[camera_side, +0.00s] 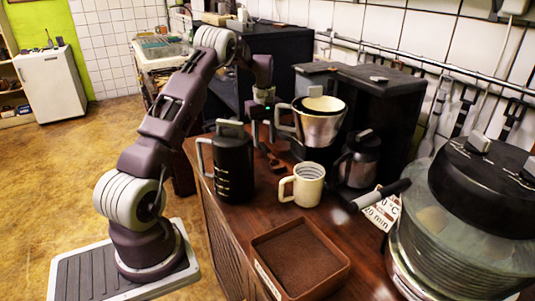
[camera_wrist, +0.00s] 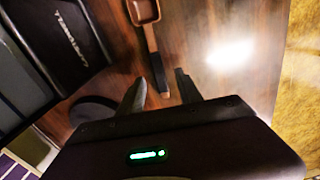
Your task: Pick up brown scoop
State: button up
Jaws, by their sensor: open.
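The brown scoop (camera_wrist: 144,12) lies on the wooden counter in the wrist view, its bowl at the top edge. Its handle runs down the picture, and the dark handle end shows between my fingertips. My gripper (camera_wrist: 160,80) is open, with one finger on each side of the handle's line. I cannot tell how far above the handle the fingers are. In the side view, my gripper (camera_side: 262,137) points down over the counter behind the black jug, and the scoop (camera_side: 275,163) shows small and partly hidden below it.
A black jug (camera_side: 233,168) stands left of the scoop, with a metal pitcher (camera_side: 318,128) to its right. A cream mug (camera_side: 308,186) and brown tray (camera_side: 299,262) are nearer the camera. A dark box (camera_wrist: 60,40) lies left in the wrist view; the counter right of the scoop is clear.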

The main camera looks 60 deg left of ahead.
aim_at(265, 146)
notch_tip(265, 146, down, 4)
jog(key=shift+d+r, duration=0.1)
jog(key=shift+r, duration=0.15)
grip_shut()
notch_tip(265, 146, up, 10)
jog(key=c, duration=0.6)
grip_release()
jog(key=shift+c, duration=0.2)
grip_shut()
